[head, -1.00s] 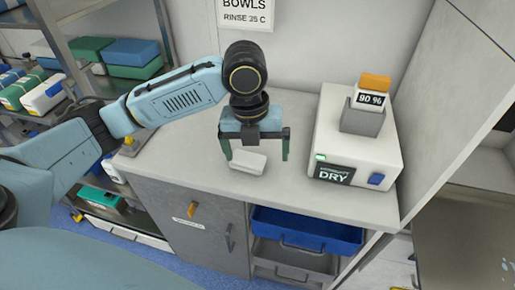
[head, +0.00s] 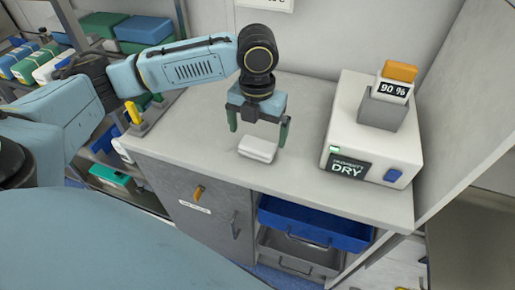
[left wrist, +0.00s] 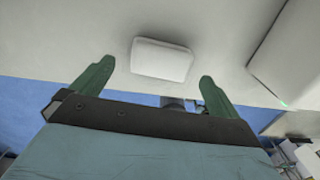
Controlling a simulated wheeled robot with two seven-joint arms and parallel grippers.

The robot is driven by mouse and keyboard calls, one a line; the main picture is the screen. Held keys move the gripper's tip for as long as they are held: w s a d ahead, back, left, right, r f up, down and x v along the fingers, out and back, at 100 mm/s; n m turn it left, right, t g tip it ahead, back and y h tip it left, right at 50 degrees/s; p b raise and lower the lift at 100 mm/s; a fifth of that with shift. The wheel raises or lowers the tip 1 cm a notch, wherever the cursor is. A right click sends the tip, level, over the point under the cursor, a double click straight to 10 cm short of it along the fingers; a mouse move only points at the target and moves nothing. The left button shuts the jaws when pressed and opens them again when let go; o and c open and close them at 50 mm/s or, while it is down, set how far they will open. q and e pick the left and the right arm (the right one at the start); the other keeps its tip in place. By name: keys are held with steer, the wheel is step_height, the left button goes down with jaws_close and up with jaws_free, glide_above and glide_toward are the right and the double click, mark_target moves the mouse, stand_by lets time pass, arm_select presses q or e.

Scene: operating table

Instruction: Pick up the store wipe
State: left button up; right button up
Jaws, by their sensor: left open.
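A small white block-like item (head: 258,149), which I take to be the store wipe, lies on the light grey counter. My left gripper (head: 258,130) is above the counter just behind it, pointing down, with its two green fingers apart and nothing between them. In the left wrist view the white item (left wrist: 162,60) shows beyond and between the green fingertips of the left gripper (left wrist: 152,72), apart from both. My right gripper is in neither view.
A white box marked DRY (head: 376,135) with a 90 % display stands to the right on the counter (head: 300,185). A blue drawer (head: 312,222) is open below the front edge. Shelves with boxes (head: 100,28) stand at the left. A yellow-handled item (head: 133,112) is at the counter's left end.

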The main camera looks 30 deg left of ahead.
mark_target(257, 144)
arm_select(q)
step_height(257, 144, down, 5)
steer(key=shift+r+b, duration=0.1)
steer(key=shift+b, duration=0.4)
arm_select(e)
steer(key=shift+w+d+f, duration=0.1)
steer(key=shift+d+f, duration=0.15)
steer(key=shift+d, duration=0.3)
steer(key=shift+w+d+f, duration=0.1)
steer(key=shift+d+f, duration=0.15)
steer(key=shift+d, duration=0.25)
arm_select(q)
steer(key=shift+c, duration=0.3)
steer(key=c, duration=0.8)
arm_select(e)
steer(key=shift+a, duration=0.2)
arm_select(q)
step_height(257, 144, up, 9)
steer(key=shift+d+r+p, duration=0.1)
steer(key=shift+r+p, duration=0.05)
steer(key=shift+p, duration=0.85)
steer(key=shift+r, duration=0.4)
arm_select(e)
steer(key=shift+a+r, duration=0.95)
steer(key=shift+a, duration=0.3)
